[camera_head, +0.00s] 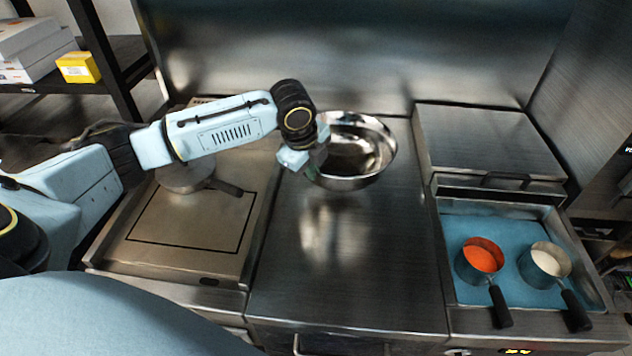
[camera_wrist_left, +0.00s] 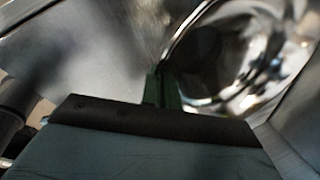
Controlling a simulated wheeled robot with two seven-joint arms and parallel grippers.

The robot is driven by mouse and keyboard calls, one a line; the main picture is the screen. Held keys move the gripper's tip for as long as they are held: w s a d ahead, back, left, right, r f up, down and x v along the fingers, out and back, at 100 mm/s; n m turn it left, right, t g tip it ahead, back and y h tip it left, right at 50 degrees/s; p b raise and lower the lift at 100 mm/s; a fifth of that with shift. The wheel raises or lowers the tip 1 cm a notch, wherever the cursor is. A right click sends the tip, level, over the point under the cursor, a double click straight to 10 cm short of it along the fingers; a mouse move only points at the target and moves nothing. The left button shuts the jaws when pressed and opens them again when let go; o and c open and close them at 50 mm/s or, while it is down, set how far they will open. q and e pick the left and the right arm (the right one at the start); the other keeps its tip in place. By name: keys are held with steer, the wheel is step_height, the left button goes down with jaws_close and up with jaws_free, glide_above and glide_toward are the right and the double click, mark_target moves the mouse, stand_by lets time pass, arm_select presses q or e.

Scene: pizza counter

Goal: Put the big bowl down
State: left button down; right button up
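The big bowl (camera_head: 375,172) is shiny metal and shows at the back of the middle steel counter (camera_head: 345,275), open side up. My left gripper (camera_head: 312,166) is at the bowl's left rim. In the left wrist view the green fingers (camera_wrist_left: 162,88) are close together with the rim between them, and the bowl (camera_wrist_left: 270,75) fills the upper right. Whether the bowl touches the counter or hangs just above it I cannot tell. My right gripper is not in view.
A pan with a dark handle (camera_head: 225,187) lies on the left plate (camera_head: 185,228), partly under my left arm. On the right, a blue-lined tray (camera_head: 450,222) holds a pot of red sauce (camera_head: 482,258) and a pot of white contents (camera_head: 545,264). The middle counter's front is clear.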

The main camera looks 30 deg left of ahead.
arm_select(q)
steer(key=x, duration=0.2)
steer(key=s+x, duration=0.1)
steer(key=x, duration=0.1)
steer(key=shift+w+f, duration=0.1)
steer(key=shift+f, duration=0.3)
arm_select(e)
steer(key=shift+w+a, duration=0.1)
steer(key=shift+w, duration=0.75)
arm_select(q)
steer(key=c, duration=1.7)
jaws_free()
steer(key=shift+f, duration=0.15)
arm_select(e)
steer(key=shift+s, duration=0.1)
arm_select(q)
steer(key=v, duration=1.2)
steer(key=shift+p, duration=0.3)
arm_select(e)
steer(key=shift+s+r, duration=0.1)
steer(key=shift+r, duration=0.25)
